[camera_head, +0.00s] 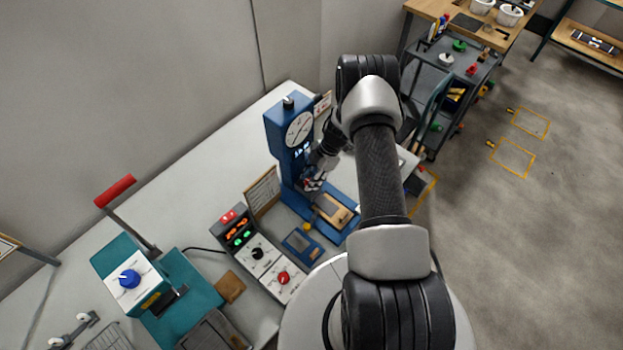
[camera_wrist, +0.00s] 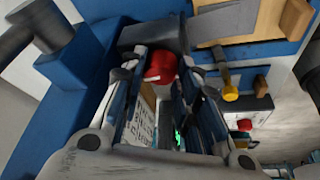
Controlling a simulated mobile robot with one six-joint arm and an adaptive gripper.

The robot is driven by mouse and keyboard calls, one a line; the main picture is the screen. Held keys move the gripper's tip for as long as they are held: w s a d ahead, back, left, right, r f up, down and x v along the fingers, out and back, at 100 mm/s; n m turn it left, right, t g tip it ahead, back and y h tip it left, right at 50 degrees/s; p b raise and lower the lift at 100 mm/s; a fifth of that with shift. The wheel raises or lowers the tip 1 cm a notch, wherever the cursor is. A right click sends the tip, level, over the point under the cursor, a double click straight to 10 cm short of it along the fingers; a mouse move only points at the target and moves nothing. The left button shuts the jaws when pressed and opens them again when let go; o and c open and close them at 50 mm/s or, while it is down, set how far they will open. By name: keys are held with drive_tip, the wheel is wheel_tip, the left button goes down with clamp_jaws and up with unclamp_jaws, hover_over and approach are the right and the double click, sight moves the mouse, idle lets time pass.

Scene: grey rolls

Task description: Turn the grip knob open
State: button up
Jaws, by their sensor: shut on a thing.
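The grip knob (camera_wrist: 161,68) is red and sits against a dark grey block on the blue machine. In the wrist view it is between the fingertips of my gripper (camera_wrist: 160,75), which are shut on it. The fingers cover its sides, so its turn angle cannot be told. In the head view my gripper (camera_head: 313,184) is at the front of the blue machine (camera_head: 285,140), below its round dial (camera_head: 299,129). There the knob is mostly hidden by my gripper.
A wooden plate (camera_head: 333,211) lies on the machine's blue base. In front stands a control box with a red knob (camera_head: 283,278) and a black knob (camera_head: 257,254). A teal press with a red handle (camera_head: 115,190) is at the left. A grey cart (camera_head: 450,75) stands behind.

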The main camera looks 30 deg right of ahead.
drive_tip(key=o, duration=1.1)
